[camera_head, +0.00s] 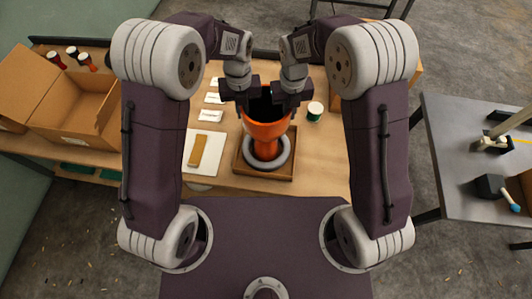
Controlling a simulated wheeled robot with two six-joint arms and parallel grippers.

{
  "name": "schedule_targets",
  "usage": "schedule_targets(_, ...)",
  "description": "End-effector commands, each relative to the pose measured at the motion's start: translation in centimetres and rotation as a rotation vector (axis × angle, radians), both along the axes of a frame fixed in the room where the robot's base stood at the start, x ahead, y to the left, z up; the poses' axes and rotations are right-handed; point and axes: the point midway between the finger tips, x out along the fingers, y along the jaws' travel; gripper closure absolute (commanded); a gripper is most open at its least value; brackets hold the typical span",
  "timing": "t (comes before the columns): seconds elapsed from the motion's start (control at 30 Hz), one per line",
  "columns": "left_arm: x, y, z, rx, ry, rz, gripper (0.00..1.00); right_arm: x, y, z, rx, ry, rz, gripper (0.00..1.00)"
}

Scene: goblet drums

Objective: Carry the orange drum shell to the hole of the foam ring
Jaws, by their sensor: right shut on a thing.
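The orange drum shell (265,130) is upright in the middle of the camera_head view, its dark open mouth upward. Its narrow lower end appears within the hole of the grey foam ring (284,160); I cannot tell whether it is in the hole or just above it. The ring lies in a wooden tray (238,169). My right gripper (283,101) is shut on the right side of the shell's rim. My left gripper (246,103) is at the left side of the rim; its fingertips are too hidden to tell whether they are closed.
A pale board with a tan block (198,151) lies left of the tray, with white cards (211,115) behind it. Open cardboard boxes (71,108) and small drums (86,62) are at left. A grey side table (470,150) stands at right.

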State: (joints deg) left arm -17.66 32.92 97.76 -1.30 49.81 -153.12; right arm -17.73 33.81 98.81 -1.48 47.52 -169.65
Motion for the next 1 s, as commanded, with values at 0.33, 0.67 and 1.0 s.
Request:
schedule_targets(0.33, 0.0, 0.1, -0.5, 0.002, 0.0, 0.001, 0.7, 0.0, -0.1, -0.5, -0.001, 0.002, 0.0, 0.71)
schedule_targets(0.67, 0.2, -0.1, 3.6, -0.001, -0.006, 0.001, 0.7, 0.0, 0.0, -0.5, -0.001, 0.001, 0.0, 0.71)
schedule_targets(1.0, 0.1, -0.1, 10.7, 0.0, -0.003, 0.001, 0.7, 0.0, 0.0, -0.5, 0.0, 0.0, 0.0, 0.71)
